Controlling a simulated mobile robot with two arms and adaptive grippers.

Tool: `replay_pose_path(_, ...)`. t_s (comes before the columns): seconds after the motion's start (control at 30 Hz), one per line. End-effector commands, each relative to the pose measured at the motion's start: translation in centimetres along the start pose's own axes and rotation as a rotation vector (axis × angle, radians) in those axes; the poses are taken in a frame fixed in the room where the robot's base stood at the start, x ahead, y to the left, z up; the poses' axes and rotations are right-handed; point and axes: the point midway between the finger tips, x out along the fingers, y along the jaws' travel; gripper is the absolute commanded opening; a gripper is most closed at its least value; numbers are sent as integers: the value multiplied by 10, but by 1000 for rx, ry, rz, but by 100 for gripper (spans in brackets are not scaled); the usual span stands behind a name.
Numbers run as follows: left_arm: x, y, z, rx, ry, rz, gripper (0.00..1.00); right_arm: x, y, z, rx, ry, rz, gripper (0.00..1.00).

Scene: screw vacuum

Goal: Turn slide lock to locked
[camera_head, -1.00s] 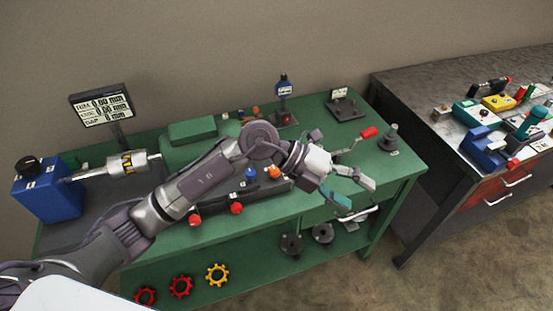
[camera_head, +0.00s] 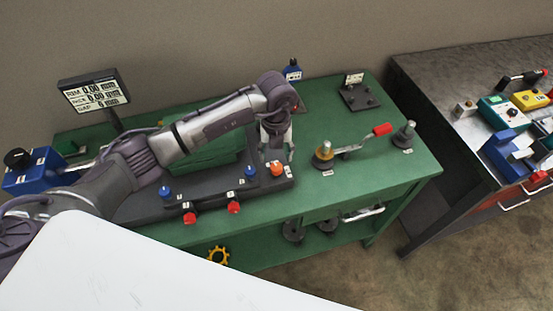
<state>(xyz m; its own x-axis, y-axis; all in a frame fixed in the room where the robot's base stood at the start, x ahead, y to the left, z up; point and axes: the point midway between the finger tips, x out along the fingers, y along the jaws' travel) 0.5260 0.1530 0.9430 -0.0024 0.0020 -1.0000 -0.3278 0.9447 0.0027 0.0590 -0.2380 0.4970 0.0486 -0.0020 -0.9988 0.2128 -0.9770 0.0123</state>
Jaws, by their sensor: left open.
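The dark slide base (camera_head: 210,204) lies on the green bench and carries several knobs. An orange knob (camera_head: 277,169) is at its right end, with a blue knob (camera_head: 250,171) just left of it. Another blue knob (camera_head: 165,191) is farther left, and red knobs (camera_head: 234,207) and (camera_head: 190,217) are on the front edge. The labels are too small to read, so I cannot tell which knob is the slide lock. My left gripper (camera_head: 278,149) points down, open, just above and behind the orange knob; contact is unclear. My right gripper is not in view.
A crank with a red handle (camera_head: 382,129) and a dark post (camera_head: 404,135) stand on the bench's right. A display (camera_head: 93,93) and a blue box (camera_head: 36,172) are at the left. A second, grey bench (camera_head: 430,85) holds coloured devices.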

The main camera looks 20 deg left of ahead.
Motion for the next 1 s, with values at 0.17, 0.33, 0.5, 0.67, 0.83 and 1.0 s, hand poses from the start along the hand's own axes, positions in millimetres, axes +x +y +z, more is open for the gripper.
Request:
replay_pose_path(0.17,30,-1,-1,0,3,0,61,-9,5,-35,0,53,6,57)
replay_pose_path(0.33,45,-1,0,2,1,-1,61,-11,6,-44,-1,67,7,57)
replay_pose_path(0.5,49,-1,0,2,0,-3,61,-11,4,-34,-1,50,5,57)
replay_pose_path(0.67,49,-1,0,2,0,-3,61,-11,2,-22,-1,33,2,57)
replay_pose_path(0.83,49,-1,0,2,0,-2,35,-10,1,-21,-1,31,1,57)
replay_pose_path(1.0,49,-1,0,1,0,-2,6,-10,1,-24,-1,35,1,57)
